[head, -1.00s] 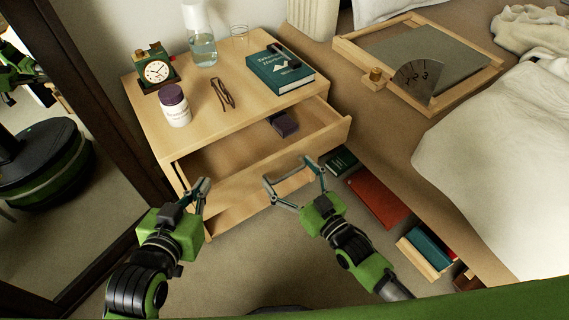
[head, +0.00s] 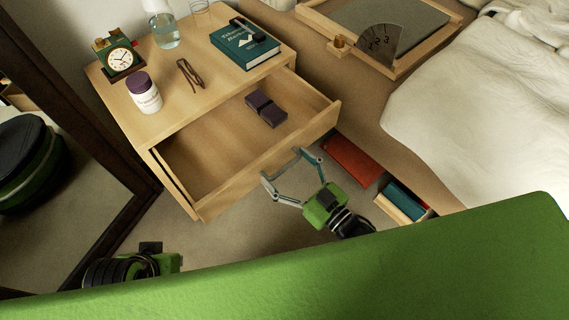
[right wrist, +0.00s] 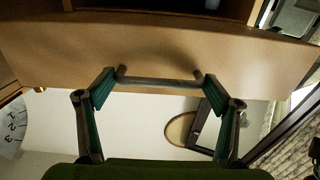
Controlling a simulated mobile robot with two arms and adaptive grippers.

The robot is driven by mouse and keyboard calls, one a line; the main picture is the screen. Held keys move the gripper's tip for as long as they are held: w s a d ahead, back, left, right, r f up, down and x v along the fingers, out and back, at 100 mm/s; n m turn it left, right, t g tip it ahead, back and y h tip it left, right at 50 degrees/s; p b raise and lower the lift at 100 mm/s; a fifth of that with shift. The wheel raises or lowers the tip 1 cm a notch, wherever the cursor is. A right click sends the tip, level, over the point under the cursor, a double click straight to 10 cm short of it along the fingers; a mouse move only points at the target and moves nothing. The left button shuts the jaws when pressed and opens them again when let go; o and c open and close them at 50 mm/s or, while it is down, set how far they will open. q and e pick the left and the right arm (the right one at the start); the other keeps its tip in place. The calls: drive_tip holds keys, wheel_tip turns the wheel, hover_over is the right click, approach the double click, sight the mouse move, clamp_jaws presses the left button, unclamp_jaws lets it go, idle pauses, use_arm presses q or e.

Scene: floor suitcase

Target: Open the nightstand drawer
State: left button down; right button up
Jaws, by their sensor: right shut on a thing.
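The wooden nightstand (head: 205,108) stands at the upper left of the head view with its drawer (head: 212,158) pulled well out. My right gripper (head: 286,168) is at the drawer front, shut on the grey bar handle (right wrist: 160,82); in the right wrist view a finger sits at each end of the bar. My left gripper's green body (head: 167,263) shows at the lower left of the head view, clear of the nightstand. Its fingers are hidden.
A clock (head: 120,57), a bottle (head: 144,94), glasses, a carafe and a book (head: 244,45) stand on the nightstand. The bed (head: 470,110) is to the right, with books (head: 350,162) beneath it. A mirror is at the left.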

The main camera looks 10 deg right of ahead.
drive_tip(key=shift+w+d+f, duration=0.1)
drive_tip(key=shift+d, duration=0.1)
drive_tip(key=o, duration=1.3)
drive_tip(key=shift+c, duration=0.2)
drive_tip(key=v, duration=1.2)
